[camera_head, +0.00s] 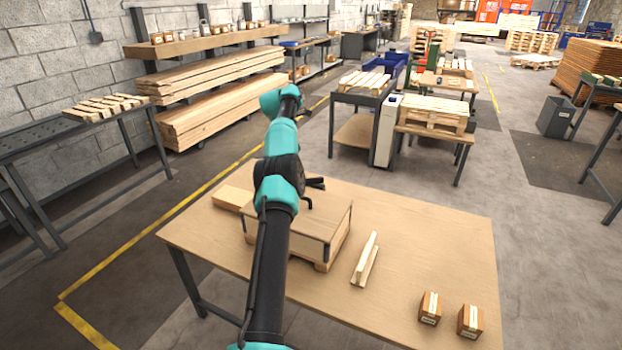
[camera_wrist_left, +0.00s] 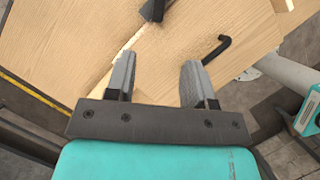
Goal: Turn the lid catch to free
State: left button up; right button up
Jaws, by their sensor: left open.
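A wooden box (camera_head: 322,219) with a flat lid stands on the table, partly hidden by my left arm. A small black bent lever (camera_head: 308,202), which looks like the lid catch, rises from the lid. In the left wrist view the black lever (camera_wrist_left: 217,46) is just beyond and beside the right fingertip, outside the jaws. My left gripper (camera_wrist_left: 158,72) is open with nothing between its fingers, over pale wood. In the head view the left gripper (camera_head: 317,183) is mostly hidden by my arm; dark tips show near the lever. My right gripper is not in view.
The wooden table (camera_head: 410,240) also holds an upright-edged wood piece (camera_head: 365,262) and two small boxes (camera_head: 430,307) (camera_head: 470,320) at right. A wood block (camera_head: 232,197) lies left of the box. Another black part (camera_wrist_left: 152,10) shows beyond the fingers. The table's right side has bare room.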

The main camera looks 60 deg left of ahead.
aim_at(312, 178)
pick_arm(q)
jog(key=shift+f, duration=0.15)
jog(key=x, duration=1.7)
grip_shut()
dwell(0.4)
jog(key=shift+m+h, duration=0.3)
jog(key=shift+m, duration=0.5)
